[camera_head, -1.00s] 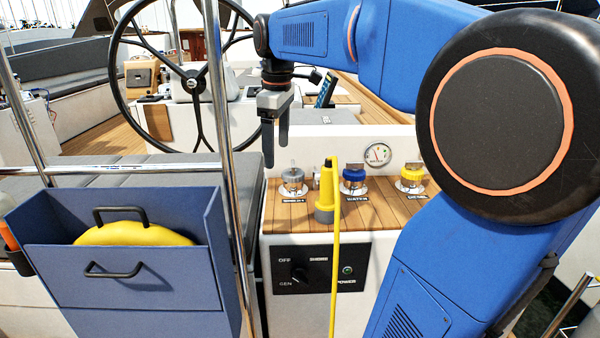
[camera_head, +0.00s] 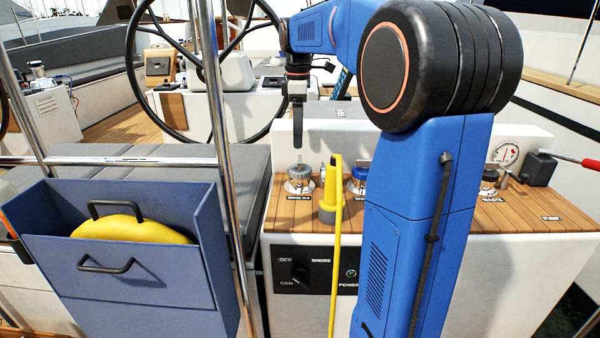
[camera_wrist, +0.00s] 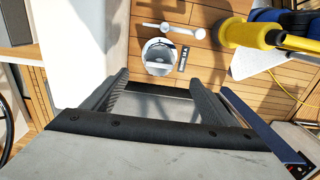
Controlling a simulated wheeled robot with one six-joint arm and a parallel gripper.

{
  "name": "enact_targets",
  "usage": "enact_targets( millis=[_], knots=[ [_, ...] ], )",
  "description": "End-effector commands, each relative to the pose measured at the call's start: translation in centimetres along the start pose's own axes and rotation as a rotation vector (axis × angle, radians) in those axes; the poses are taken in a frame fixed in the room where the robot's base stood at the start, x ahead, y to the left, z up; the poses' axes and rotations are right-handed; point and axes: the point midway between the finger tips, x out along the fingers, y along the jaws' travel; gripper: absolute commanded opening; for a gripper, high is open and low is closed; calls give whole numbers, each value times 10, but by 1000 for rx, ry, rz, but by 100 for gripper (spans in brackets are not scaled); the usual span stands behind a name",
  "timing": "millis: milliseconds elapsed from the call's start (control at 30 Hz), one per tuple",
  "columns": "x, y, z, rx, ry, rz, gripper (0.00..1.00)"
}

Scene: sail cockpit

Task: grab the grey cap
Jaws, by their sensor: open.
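The grey cap (camera_head: 299,173) sits on a round metal fitting at the left end of the wooden deck strip, with a small dark label in front of it. My gripper (camera_head: 297,146) points down just above the cap, apart from it. In the head view its fingers overlap edge-on. In the wrist view the grey cap (camera_wrist: 159,52) lies beyond and between the two spread fingertips (camera_wrist: 160,78). The gripper is open, with nothing between its fingers.
A yellow shore-power plug (camera_head: 331,190) with a yellow cable stands right of the grey cap. A blue cap (camera_head: 360,174) is beyond it, partly behind my arm. A steel rail (camera_head: 222,150) and the steering wheel (camera_head: 135,70) are to the left.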

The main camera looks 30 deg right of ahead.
Motion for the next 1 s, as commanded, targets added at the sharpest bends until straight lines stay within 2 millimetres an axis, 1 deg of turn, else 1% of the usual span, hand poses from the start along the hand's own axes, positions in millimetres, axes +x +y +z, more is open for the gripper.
enact_targets(
  millis=[33, 100, 200, 300, 533, 800, 900, 1000],
  knots=[
    [10, -1, 0, 0, -1, -3, 79],
    [22, -1, 0, 0, -1, -3, 79],
    [37, -1, 0, 0, -1, -2, 79],
    [49, 0, 0, 1, 0, -1, 79],
    [61, 0, 1, 1, 0, -1, 79],
    [96, 2, 3, 1, 0, -2, 79],
    [105, 2, 3, 1, 0, -1, 79],
    [108, 2, 3, 2, 0, 1, 79]
  ],
)
